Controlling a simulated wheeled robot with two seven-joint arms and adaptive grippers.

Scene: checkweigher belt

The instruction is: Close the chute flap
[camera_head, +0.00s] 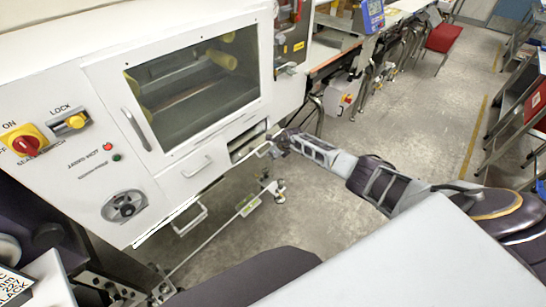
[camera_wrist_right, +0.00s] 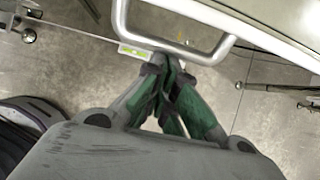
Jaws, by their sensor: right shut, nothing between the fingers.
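The chute opening (camera_head: 249,141) is a dark slot low on the right of the white machine front, with pale slats showing inside. A pale flap edge with a small handle (camera_head: 264,149) is at its lower right, so the flap looks open; its exact angle is unclear. My right gripper (camera_head: 279,144) is at this handle, coming from the right. In the right wrist view a U-shaped metal handle (camera_wrist_right: 222,45) on a white panel (camera_wrist_right: 275,25) lies just ahead of my right gripper (camera_wrist_right: 168,62). The fingers are shut and empty, close to the handle's bar; contact is unclear. My left gripper is not visible.
A windowed door with a handle (camera_head: 136,130) and a drawer handle (camera_head: 198,168) are left of the chute. A red-yellow switch (camera_head: 24,143) is at far left. A thin rail (camera_head: 222,228) runs below the machine. Grey floor (camera_head: 330,205) is open to the right.

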